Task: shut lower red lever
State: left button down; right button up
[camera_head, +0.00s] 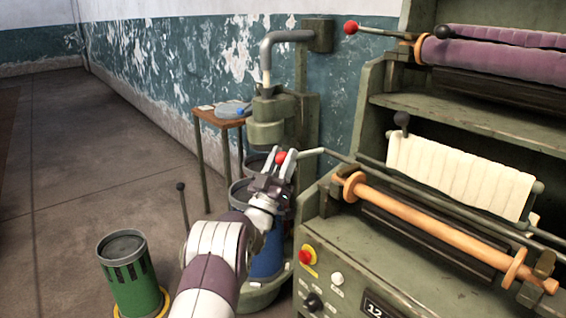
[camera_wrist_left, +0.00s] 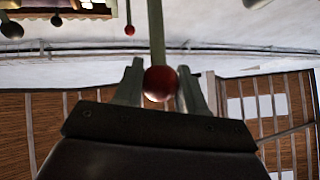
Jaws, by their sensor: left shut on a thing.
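The lower red lever has a red ball knob (camera_head: 282,157) on a grey-green rod that runs right to the green machine (camera_head: 390,255). My left gripper (camera_head: 286,161) is shut on this knob, at the machine's left side. In the left wrist view the red knob (camera_wrist_left: 160,83) sits between the two fingers, with its rod (camera_wrist_left: 156,30) running up the picture. The fingers partly cover the knob in the head view. My right gripper is not in view.
An upper lever with a red knob (camera_head: 350,28) stands higher on the machine. A wooden roller (camera_head: 430,228) and white cloth (camera_head: 458,173) are at right. A blue drum (camera_head: 266,258) stands below my left gripper, a green bin (camera_head: 132,275) to its left. Open floor lies farther left.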

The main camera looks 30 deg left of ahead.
pick_arm(q)
jog(key=shift+f, duration=0.2)
jog(key=c, duration=0.7)
grip_release()
jog(key=shift+r, duration=0.1)
jog(key=v, duration=1.2)
jog(key=shift+s+a+f+p, duration=0.1)
jog(key=shift+s+f+p, duration=0.15)
jog(key=shift+f+p, duration=0.1)
jog(key=shift+r, duration=0.1)
